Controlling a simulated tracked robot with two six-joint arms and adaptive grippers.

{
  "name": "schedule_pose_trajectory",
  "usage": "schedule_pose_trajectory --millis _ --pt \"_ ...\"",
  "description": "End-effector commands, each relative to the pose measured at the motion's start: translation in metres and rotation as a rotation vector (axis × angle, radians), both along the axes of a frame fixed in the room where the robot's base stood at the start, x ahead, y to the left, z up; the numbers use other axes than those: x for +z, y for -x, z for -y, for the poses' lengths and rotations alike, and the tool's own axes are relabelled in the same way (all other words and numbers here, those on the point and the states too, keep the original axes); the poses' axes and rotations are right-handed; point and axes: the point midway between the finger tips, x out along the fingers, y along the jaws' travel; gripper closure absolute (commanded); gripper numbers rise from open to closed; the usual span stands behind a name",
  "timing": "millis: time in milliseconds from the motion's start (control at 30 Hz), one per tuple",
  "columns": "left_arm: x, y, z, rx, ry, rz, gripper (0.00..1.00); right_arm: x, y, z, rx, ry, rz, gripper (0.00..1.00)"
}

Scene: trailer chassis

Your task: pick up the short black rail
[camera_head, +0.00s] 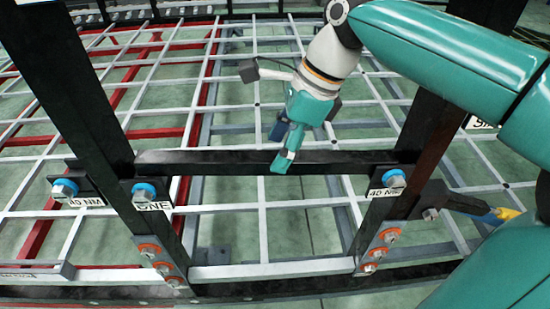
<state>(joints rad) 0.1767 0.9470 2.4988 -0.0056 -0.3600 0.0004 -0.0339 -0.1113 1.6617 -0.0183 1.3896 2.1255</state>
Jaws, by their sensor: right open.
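The short black rail (215,161) lies level between two black posts, in the middle of the head view. Its left end meets the left post (82,95) and its right end meets the right post (428,135). My right gripper (284,147) reaches down from the upper right to the middle of the rail. It is open, with a teal fingertip overlapping the rail in the picture. I cannot tell whether it touches the rail, and the other finger is partly hidden. My left gripper is not in view.
Blue-ringed bolts (146,192) sit beside the left post, and another (394,180) by the right post. Orange-ringed bolts line both lower brackets. A white grid (262,215) lies below and behind. A yellow-and-blue-tipped part (502,214) stands out at right.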

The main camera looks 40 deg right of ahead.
Motion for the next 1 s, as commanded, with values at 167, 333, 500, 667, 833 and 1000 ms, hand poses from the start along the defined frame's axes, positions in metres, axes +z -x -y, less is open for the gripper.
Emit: schedule_pose_trajectory --millis 167,333,500,667,833,1000 --pt "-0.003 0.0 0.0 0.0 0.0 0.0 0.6 -0.026 -0.006 -0.01 0.005 0.001 -0.003 0.34" --pt "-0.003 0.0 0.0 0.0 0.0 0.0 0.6 -0.036 -0.008 -0.014 0.005 0.0 0.0 0.34" --pt "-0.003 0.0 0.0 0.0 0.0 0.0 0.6 -0.036 -0.009 -0.015 0.005 0.0 0.0 0.34" --pt "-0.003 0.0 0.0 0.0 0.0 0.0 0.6 -0.035 -0.009 -0.015 0.006 0.0 0.0 0.56" --pt "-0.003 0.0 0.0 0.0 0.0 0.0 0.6 -0.035 -0.009 -0.015 0.006 0.0 0.0 0.84" --pt "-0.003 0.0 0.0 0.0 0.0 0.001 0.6 -0.035 -0.009 -0.015 0.006 0.0 0.0 1.0"
